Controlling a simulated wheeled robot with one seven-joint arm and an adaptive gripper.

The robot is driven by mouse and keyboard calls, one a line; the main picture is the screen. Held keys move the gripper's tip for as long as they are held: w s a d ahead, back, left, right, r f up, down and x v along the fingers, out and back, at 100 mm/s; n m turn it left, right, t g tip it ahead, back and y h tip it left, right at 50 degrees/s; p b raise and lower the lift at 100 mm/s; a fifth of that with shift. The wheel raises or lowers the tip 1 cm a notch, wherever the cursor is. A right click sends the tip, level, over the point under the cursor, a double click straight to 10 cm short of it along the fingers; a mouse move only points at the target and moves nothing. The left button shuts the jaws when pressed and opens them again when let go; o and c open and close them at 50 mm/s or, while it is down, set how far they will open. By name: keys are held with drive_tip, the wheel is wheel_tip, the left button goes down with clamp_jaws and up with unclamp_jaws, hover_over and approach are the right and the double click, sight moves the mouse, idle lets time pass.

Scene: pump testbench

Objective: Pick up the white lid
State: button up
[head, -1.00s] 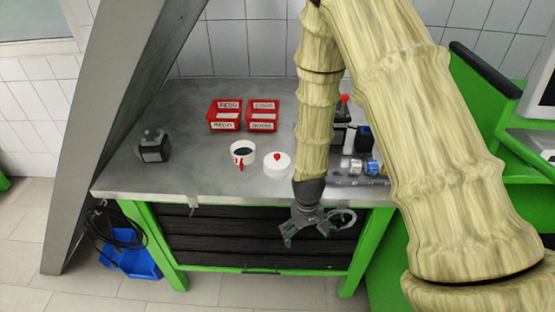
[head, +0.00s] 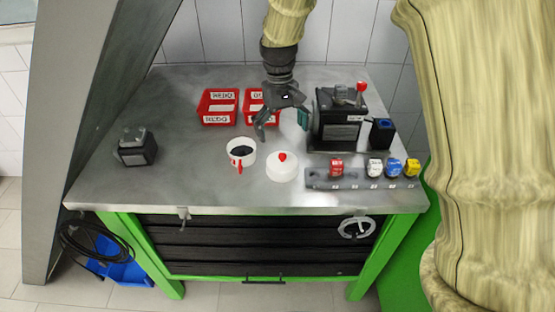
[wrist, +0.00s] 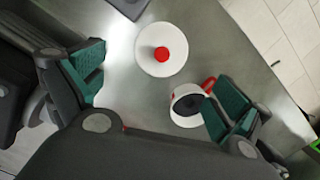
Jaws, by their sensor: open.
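The white lid (head: 283,170) with a red knob lies on the grey metal bench, just right of a white cup (head: 241,153) with a red handle and dark inside. In the wrist view the lid (wrist: 147,54) is at the upper middle and the cup (wrist: 187,103) is below right of it, close to one fingertip. My gripper (head: 281,124) is open and empty, above the bench behind the lid. In the wrist view its green-padded fingers (wrist: 158,90) are spread wide, with the lid beyond them and apart from both.
Red bins (head: 217,119) stand at the back left of my gripper. A black machine (head: 338,125) with a red-tipped lever stands close on the right. A strip (head: 310,184) with coloured blocks lies at the front right. A dark box (head: 135,158) sits far left. The bench's front left is clear.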

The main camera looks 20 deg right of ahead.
sight(282, 155)
drive_tip(key=shift+s+f+p, duration=0.15)
drive_tip(key=shift+f+p, duration=0.5)
drive_tip(key=shift+f, duration=1.7)
drive_tip(key=shift+s+f+p, duration=0.25)
drive_tip(key=shift+f+p, duration=0.05)
drive_tip(key=shift+f, duration=0.2)
drive_tip(key=shift+s+a+f+p, duration=0.15)
drive_tip(key=shift+f+p, duration=0.25)
drive_tip(key=shift+f, duration=0.7)
drive_tip(key=shift+s+d+f+p, duration=0.1)
drive_tip(key=shift+f+p, duration=0.25)
drive_tip(key=shift+f, duration=0.75)
drive_tip(key=shift+c, duration=0.4)
drive_tip(key=c, duration=0.6)
